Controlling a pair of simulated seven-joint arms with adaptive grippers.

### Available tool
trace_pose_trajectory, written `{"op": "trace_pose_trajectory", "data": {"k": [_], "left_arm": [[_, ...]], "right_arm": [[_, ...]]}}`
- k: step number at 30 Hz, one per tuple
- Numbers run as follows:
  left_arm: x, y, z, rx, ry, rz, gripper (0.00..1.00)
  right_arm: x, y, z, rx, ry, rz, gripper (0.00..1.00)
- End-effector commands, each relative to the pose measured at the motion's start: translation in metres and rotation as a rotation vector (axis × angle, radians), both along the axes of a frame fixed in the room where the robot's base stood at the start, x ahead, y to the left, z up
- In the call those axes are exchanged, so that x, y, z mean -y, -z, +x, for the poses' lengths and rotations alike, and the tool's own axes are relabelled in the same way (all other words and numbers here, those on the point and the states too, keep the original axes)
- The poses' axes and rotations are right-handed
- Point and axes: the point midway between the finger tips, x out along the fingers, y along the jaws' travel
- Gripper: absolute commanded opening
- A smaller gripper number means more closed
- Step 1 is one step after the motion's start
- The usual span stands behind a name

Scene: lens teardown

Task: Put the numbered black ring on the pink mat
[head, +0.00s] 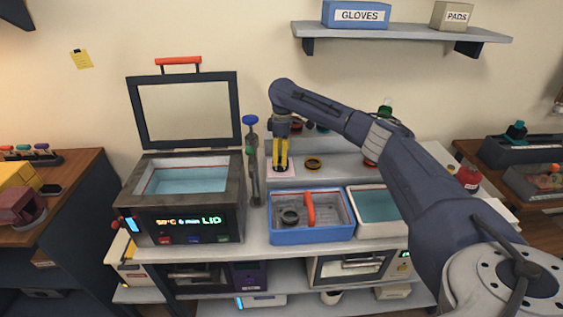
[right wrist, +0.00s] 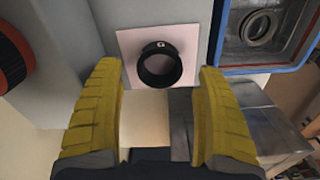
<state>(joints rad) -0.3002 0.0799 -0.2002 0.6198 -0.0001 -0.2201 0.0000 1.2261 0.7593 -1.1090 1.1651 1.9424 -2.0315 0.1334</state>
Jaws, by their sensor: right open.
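The black ring (right wrist: 146,78) with a small white mark on its rim lies on the pink mat (right wrist: 130,48) in the right wrist view. In the head view the pink mat (head: 270,174) is on the step behind the blue tray, and the ring on it is mostly hidden by my gripper. My right gripper (head: 281,168) points down over the mat. In the right wrist view its yellow fingers (right wrist: 163,82) are spread apart with nothing between them, clear of the ring. My left gripper is not in view.
The blue tray (head: 312,237) holds another dark ring (head: 289,216) and a red-orange bar (head: 310,209). A water-filled bath with an open lid (head: 184,77) stands at left. A teal-filled tray (head: 377,205) is at right.

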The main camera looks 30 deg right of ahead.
Motion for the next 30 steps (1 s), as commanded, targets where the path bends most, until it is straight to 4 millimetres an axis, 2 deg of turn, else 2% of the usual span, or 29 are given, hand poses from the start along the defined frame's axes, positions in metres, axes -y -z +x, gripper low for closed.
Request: {"op": "trace_pose_trajectory", "data": {"k": [1,6,15,30], "left_arm": [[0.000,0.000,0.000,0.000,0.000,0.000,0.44],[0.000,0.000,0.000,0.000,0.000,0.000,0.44],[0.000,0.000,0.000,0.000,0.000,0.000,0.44],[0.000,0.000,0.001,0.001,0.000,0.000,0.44]], "right_arm": [[0.001,-0.011,0.001,0.004,-0.002,-0.002,0.72],[0.000,-0.040,0.000,0.003,-0.002,-0.001,0.72],[0.001,-0.074,-0.001,0.001,0.000,-0.001,0.72],[0.001,-0.081,-0.001,-0.001,-0.001,-0.001,0.72]]}}
